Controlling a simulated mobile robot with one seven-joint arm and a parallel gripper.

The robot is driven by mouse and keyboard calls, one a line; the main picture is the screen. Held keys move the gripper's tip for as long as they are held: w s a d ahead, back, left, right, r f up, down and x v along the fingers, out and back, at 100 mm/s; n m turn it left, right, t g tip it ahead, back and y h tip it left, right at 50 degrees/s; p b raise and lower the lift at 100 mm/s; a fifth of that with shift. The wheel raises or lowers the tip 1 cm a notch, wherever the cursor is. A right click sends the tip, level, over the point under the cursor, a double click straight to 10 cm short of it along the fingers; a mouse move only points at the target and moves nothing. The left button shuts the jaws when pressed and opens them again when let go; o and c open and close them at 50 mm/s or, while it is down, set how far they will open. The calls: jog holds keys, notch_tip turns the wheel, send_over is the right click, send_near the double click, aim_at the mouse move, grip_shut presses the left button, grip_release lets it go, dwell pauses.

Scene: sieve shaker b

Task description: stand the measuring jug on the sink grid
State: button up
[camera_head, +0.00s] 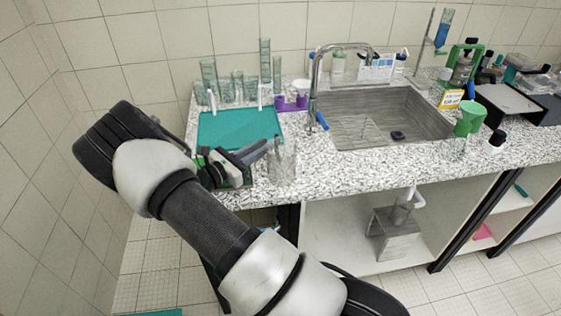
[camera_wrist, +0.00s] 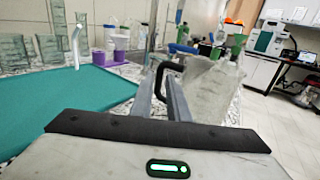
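The measuring jug (camera_head: 284,163) is a clear, greyish vessel standing upright at the counter's front edge, right of the teal mat. In the wrist view the jug (camera_wrist: 204,92) is just beyond and right of my fingers, its black loop handle toward me. My gripper (camera_head: 265,146) is beside the jug's left side. In the wrist view my gripper's fingers (camera_wrist: 164,84) stand apart with the handle between them; I see no clear grip. The sink basin (camera_head: 385,110) lies to the right, with faint grid lines (camera_head: 362,128) on its floor and a dark piece near its front.
The teal mat (camera_head: 225,127) lies left, with glassware (camera_head: 238,86) behind it. A tall faucet (camera_head: 315,85) stands between jug and sink, near purple cups (camera_head: 291,103). A green funnel (camera_head: 470,114) and bottles stand right of the sink.

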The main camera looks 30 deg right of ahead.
jog(key=x, duration=0.3)
jog(key=shift+d, duration=0.2)
grip_shut()
